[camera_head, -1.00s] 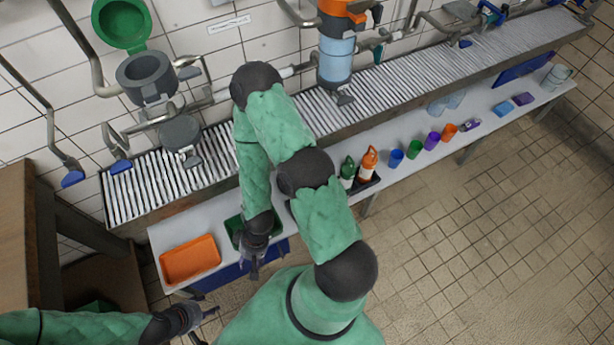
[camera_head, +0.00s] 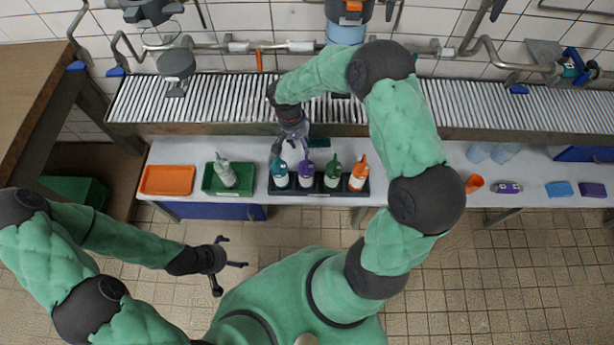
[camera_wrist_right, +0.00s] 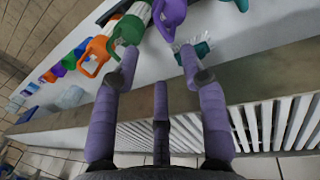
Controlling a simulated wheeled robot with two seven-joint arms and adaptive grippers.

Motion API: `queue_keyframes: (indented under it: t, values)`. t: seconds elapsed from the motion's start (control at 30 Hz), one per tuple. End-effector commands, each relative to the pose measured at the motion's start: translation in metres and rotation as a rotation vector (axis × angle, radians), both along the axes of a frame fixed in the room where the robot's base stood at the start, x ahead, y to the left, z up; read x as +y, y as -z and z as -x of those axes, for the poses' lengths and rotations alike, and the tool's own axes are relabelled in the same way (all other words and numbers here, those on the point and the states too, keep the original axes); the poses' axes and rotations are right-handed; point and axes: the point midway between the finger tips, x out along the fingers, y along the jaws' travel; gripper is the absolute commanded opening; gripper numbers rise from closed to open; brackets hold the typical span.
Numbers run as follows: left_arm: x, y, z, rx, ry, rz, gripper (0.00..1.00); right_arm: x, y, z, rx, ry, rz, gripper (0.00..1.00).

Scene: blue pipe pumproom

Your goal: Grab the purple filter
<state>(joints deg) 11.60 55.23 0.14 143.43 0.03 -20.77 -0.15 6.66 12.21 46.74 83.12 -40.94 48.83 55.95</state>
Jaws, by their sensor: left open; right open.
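No object is clearly a filter. Purple candidates in the head view are a purple-and-dark item (camera_head: 506,187) and a purple block (camera_head: 592,189), both at the right of the white table, and a purple-topped bottle (camera_head: 306,172) in a dark rack. The bottle also shows at the top of the right wrist view (camera_wrist_right: 171,14). My right gripper (camera_head: 290,150) is open and empty, over the table's back edge just behind the rack, its lilac fingers (camera_wrist_right: 160,95) spread near the bottle's handle. My left gripper (camera_head: 230,264) is open and empty over the floor in front of the table.
The dark rack (camera_head: 331,188) also holds teal, green and orange-topped bottles. A green tray (camera_head: 208,182) with a pale bottle and an orange tray (camera_head: 167,180) stand left. An orange cup (camera_head: 474,183) and blue block (camera_head: 559,189) stand right. A roller conveyor (camera_head: 230,100) runs behind.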

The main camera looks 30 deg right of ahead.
Motion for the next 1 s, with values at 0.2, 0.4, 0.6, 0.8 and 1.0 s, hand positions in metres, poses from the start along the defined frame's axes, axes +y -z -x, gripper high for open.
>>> queue_keyframes:
  t: [0.2, 0.4, 0.6, 0.8, 1.0]
  values:
    - [0.000, 0.008, -0.001, -0.002, -0.002, 0.000, 1.00, -0.006, 0.018, 0.002, 0.002, 0.009, 0.011, 0.44]
    - [0.000, 0.019, 0.000, -0.001, 0.000, 0.000, 1.00, -0.011, 0.047, 0.005, 0.001, 0.009, 0.011, 0.44]
    - [0.000, 0.023, 0.000, 0.000, 0.000, 0.000, 1.00, -0.012, 0.058, 0.006, 0.001, 0.008, 0.010, 0.44]
    - [0.000, 0.038, 0.000, 0.000, 0.000, 0.000, 1.00, -0.013, 0.082, 0.011, 0.002, 0.006, 0.009, 0.44]
    - [0.000, 0.048, 0.000, 0.000, 0.000, 0.000, 1.00, -0.017, 0.104, 0.014, 0.001, 0.008, 0.010, 0.44]
